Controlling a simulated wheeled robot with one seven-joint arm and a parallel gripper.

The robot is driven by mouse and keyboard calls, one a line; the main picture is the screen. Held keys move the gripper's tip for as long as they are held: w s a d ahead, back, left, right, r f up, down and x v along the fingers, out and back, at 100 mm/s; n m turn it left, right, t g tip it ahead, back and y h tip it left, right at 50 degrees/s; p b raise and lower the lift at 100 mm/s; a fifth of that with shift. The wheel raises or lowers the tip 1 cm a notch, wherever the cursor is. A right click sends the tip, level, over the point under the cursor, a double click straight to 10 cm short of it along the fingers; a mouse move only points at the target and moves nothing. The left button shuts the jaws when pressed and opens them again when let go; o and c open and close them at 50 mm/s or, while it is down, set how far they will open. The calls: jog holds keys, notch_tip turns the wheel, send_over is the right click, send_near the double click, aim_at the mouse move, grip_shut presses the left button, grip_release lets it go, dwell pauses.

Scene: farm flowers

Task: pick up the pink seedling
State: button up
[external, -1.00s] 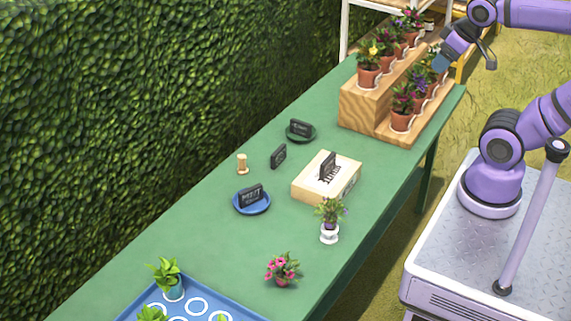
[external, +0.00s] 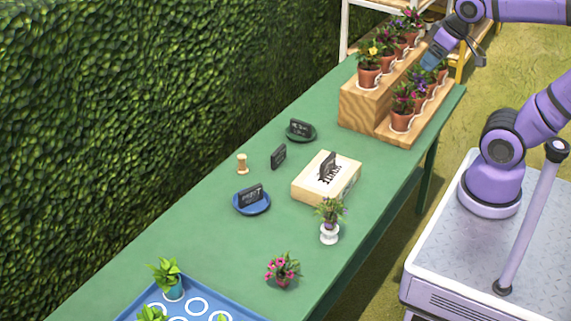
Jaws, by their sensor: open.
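A small plant with pink flowers (external: 284,268) stands in a small pinkish pot on the green table, near its front right edge. My gripper (external: 430,61) is far from it, at the upper right, over the stepped wooden stand (external: 362,108) with several potted flowers. The gripper is open, and nothing shows in it. Its fingertips are small and partly merge with the plants behind and below them, so I cannot tell if they touch any. Some flowers on the stand's lower step look pink or purple.
A plant in a white pot (external: 330,235) stands behind the pink one. A wooden box (external: 340,188) with a dark sign, a blue dish (external: 252,208), a dark green dish (external: 300,137) and a wooden peg (external: 242,164) stand farther back. A blue tray (external: 236,308) with seedlings is at lower left.

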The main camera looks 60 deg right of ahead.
jog(key=w+a+f+m+g+y, duration=0.1)
jog(key=w+a+f, duration=0.4)
jog(key=w+a, duration=0.3)
jog(key=w+a+f+m+g, duration=0.15)
jog(key=w+a+f, duration=0.25)
jog(key=w+a, duration=0.45)
jog(key=m+g+h, duration=0.1)
jog(key=m+g, duration=0.1)
jog(key=g, duration=0.1)
send_near(283, 275)
jog(key=shift+d+f+t, duration=0.25)
jog(key=shift+d+f, duration=0.05)
jog(key=shift+d, duration=0.4)
notch_tip(283, 275, down, 5)
jog(key=shift+a+f, duration=0.1)
jog(key=shift+w+a+f, duration=0.1)
jog(key=shift+a+f, duration=0.05)
jog(key=shift+f, duration=1.3)
jog(key=shift+a+f, duration=0.1)
jog(key=shift+f, duration=1.4)
jog(key=c, duration=1)
